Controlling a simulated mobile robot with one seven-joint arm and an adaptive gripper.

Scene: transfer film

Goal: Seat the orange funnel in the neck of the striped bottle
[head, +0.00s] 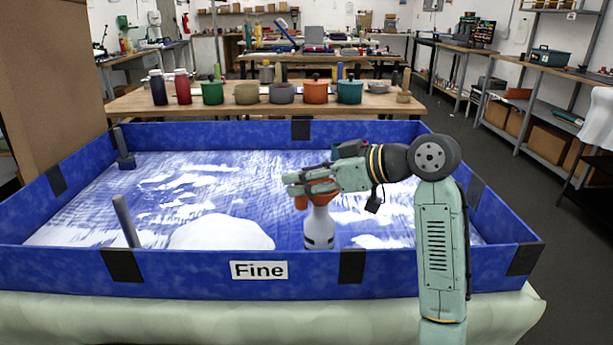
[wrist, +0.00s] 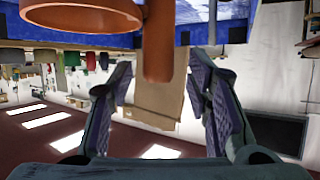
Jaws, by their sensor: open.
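The striped bottle (head: 319,229), white with dark bands, stands upright in the blue tray near its front wall. The orange funnel (head: 324,198) is at the bottle's top, partly hidden behind my gripper; how deep it sits in the neck cannot be told. My gripper (head: 293,184) is just above and left of the bottle. In the wrist view, the picture is upside down. The funnel's round rim (wrist: 82,20) shows at the upper left, and its upright orange handle (wrist: 164,45) lies between my open fingers (wrist: 160,72), with gaps on both sides.
The tray's blue walls (head: 160,287) enclose the bottle, with a "Fine" label in front. A white mound (head: 222,235) lies left of the bottle. Two grey posts stand further left. A wooden table (head: 240,100) with pots and bottles stands behind the tray.

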